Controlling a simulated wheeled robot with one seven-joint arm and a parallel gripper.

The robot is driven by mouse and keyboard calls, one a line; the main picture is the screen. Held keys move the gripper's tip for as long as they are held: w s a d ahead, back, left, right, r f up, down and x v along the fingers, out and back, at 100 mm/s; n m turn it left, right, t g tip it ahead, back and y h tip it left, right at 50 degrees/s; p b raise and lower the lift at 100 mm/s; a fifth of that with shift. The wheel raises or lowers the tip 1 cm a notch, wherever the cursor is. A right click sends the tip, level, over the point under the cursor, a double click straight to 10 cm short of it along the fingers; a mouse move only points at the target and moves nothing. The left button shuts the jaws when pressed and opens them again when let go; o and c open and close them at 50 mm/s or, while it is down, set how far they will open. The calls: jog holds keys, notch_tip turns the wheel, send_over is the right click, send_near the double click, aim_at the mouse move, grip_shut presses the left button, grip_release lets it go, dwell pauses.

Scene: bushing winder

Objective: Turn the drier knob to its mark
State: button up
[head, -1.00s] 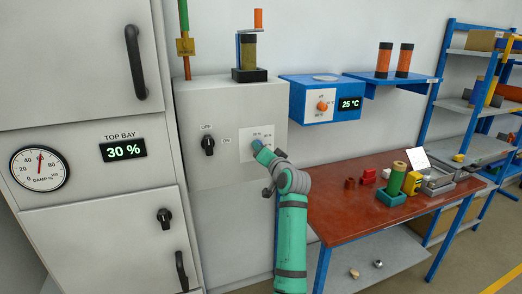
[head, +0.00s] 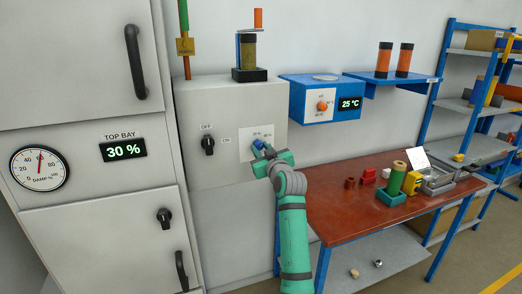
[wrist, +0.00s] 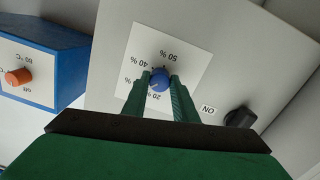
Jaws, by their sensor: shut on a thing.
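The blue knob (wrist: 160,80) sits on a white dial plate with percent marks (wrist: 148,45), which reads upside down in the wrist view. Marks of 20, 40 and 50 % can be read; others are hidden by my fingers. My gripper (wrist: 160,84) has a finger on each side of the knob and is shut on it. In the head view the knob (head: 258,144) shows at the tip of my green gripper (head: 262,151), on the front of the grey box (head: 222,105). The knob's exact pointer direction is too small to tell.
Left of the dial, the box has a black OFF/ON switch (head: 208,145). A blue unit (head: 330,90) with an orange knob reads 25 °C. A red-brown table (head: 345,215) holds several parts at right.

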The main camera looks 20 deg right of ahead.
jog(key=n, duration=0.4)
jog(key=shift+d+f, duration=0.1)
jog(key=shift+f, duration=0.05)
jog(key=shift+n, duration=2.2)
jog(key=o, duration=1)
jog(key=shift+o, duration=0.2)
jog(key=shift+s, duration=0.1)
jog(key=s, duration=1)
jog(key=shift+s, duration=0.35)
